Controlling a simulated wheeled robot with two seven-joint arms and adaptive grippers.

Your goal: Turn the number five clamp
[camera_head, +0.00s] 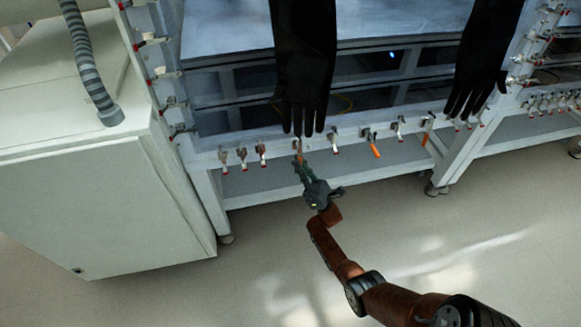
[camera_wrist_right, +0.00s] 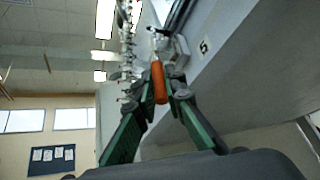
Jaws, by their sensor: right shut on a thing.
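The number five clamp has an orange handle (camera_wrist_right: 158,82), and the label 5 (camera_wrist_right: 204,46) shows beside it on the grey frame in the right wrist view. In the head view the clamp (camera_head: 297,146) sits on the front rail below a hanging black glove. My right gripper (camera_head: 299,164) reaches up to it from below. In the wrist view the green fingers of my right gripper (camera_wrist_right: 160,92) are shut on the orange handle, one on each side. The fingers partly cover the handle in the head view. My left gripper is not in view.
Several other clamps line the rail, including a red-tipped one (camera_head: 261,150) to the left and an orange-handled one (camera_head: 372,144) to the right. Black gloves (camera_head: 305,60) hang above. A white cabinet (camera_head: 95,195) stands at left. The floor (camera_head: 450,245) in front is clear.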

